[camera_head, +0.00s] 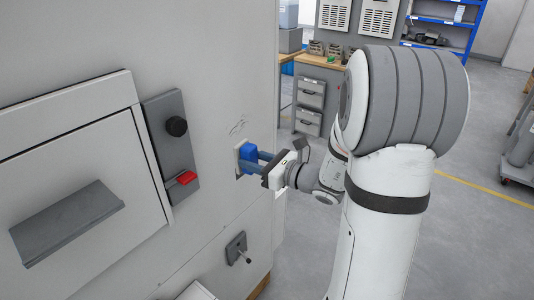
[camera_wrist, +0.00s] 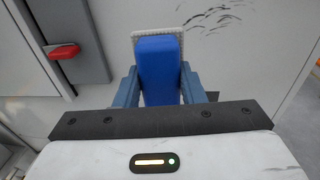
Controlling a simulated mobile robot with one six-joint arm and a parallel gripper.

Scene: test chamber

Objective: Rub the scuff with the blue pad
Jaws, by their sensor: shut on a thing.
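The blue pad (camera_head: 247,153) is a blue block with a pale, rough face turned to the light grey cabinet panel (camera_head: 215,60). My gripper (camera_head: 258,160) is shut on the pad's sides. In the wrist view the pad (camera_wrist: 159,68) sits between the two blue-grey fingers of my gripper (camera_wrist: 159,86). The scuff (camera_head: 237,127) is a patch of thin dark streaks on the panel, just above the pad. I cannot tell whether the pad touches the panel.
Left of the pad is a grey plate with a black knob (camera_head: 176,127) and a red handle (camera_head: 181,180). A drawer-like door with a grey handle (camera_head: 67,222) is further left. A small latch (camera_head: 237,248) sits below. A workbench (camera_head: 339,68) stands behind.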

